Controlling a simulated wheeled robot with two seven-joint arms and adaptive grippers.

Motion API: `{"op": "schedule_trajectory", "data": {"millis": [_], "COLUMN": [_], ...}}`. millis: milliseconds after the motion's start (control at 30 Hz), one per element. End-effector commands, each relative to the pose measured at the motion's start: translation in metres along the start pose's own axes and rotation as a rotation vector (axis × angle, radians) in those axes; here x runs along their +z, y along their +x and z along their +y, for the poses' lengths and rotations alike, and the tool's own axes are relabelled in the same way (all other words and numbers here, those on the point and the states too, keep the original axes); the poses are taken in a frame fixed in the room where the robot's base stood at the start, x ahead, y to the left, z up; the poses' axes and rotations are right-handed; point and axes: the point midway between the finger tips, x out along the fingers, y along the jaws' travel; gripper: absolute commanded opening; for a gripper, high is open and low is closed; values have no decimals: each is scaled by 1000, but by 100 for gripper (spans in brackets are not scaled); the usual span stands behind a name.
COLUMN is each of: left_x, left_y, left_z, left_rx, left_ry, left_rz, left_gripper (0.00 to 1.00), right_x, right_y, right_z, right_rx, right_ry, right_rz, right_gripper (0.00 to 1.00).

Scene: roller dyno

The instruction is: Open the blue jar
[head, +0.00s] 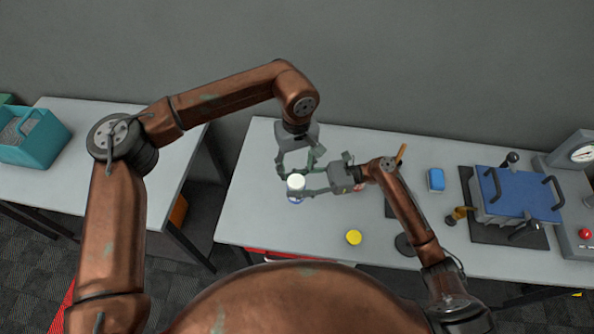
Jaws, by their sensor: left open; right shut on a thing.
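The blue jar (294,198) stands on the grey table, its white lid (296,181) on top and a little blue showing below. My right gripper (297,187) reaches in from the right and is shut on the jar. My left gripper (297,168) points down from above, just behind the lid, with its fingers apart and empty. The two grippers overlap in this view, so the exact gap between the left fingers and the lid cannot be told.
A yellow round object (353,237) lies near the front edge. A small blue box (436,180) and a blue-topped machine (515,193) with handles stand to the right. A gauge unit (581,154) is at far right. A teal bin (35,138) sits on the left table.

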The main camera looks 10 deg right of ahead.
Motion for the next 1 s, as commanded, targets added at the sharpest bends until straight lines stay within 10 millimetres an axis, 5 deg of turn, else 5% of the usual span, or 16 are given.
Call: {"op": "schedule_trajectory", "data": {"millis": [133,267,700,1000], "left_x": [0,1,1,1], "left_y": [-22,-22,38,54], "left_z": [-1,-2,-1,-2], "left_rx": [0,-2,-1,-2], "left_ry": [107,144,144,144], "left_rz": [4,-1,-2,0], "left_gripper": [52,52,52,52], "right_x": [1,1,1,1], "right_y": [0,0,0,0], "right_z": [0,0,0,0], "right_rx": [0,0,0,0], "right_ry": [-1,-1,-1,-1], "right_rz": [-1,-1,-1,-1], "right_gripper": [0,0,0,0]}}
